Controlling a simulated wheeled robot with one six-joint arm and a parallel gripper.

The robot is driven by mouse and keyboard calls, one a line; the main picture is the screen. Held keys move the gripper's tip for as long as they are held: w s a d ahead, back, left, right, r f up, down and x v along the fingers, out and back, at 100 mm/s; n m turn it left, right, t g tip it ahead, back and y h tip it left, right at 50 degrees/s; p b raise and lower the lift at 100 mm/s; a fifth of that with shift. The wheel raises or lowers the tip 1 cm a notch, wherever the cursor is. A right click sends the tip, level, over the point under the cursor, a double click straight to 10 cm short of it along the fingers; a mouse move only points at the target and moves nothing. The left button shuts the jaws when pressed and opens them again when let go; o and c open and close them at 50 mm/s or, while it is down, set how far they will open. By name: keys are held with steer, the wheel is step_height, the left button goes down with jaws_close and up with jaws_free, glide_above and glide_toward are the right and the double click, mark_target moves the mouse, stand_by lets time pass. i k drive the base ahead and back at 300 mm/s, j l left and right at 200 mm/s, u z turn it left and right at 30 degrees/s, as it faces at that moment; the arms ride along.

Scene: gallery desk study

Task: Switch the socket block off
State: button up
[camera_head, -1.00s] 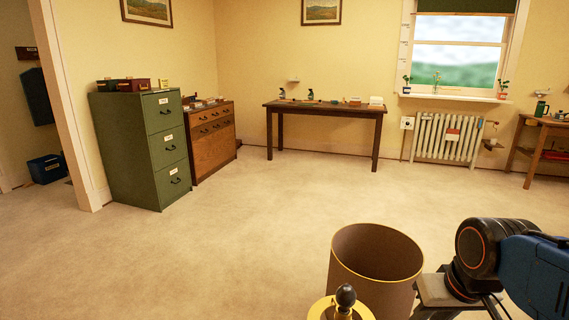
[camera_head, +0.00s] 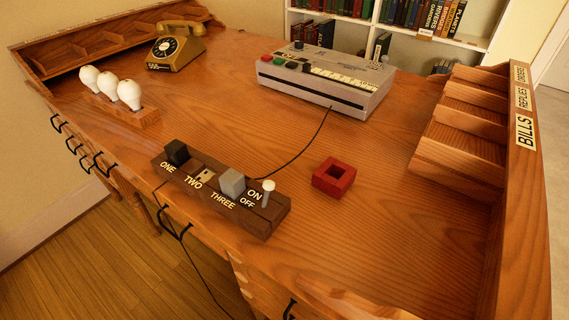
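The socket block (camera_head: 277,215) is a long dark wooden block near the desk's front edge. It is labelled ONE, TWO and THREE, with ON and OFF at its right end. A black plug (camera_head: 177,152) stands at ONE and a grey plug (camera_head: 232,183) at THREE. TWO shows a bare pale socket (camera_head: 205,175). A white-tipped switch lever (camera_head: 268,188) stands up beside the ON and OFF labels. I cannot tell which label it is set to. My gripper is not in view.
The wooden desk (camera_head: 400,235) also holds a red square block (camera_head: 334,178), a grey machine (camera_head: 327,80), a yellow telephone (camera_head: 176,46) and three white bulbs (camera_head: 110,87) on a wooden base. Pigeonholes (camera_head: 465,120) edge the right. A black cable (camera_head: 318,135) crosses the desktop.

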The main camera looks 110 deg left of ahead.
mark_target(268, 186)
steer(key=k+u, duration=0.15)
steer(key=k, duration=0.4)
steer(key=k+j+u, duration=0.15)
steer(key=k, duration=0.45)
steer(key=i+u, duration=0.1)
steer(key=u, duration=3.3)
steer(key=k+l, duration=0.2)
steer(key=l, duration=0.2)
steer(key=k+l+u, duration=0.1)
steer(key=l, duration=0.3)
steer(key=k+l, duration=0.5)
steer(key=l, duration=0.3)
steer(key=k+l+u, duration=0.1)
steer(key=k+l, duration=0.15)
steer(key=l, duration=0.15)
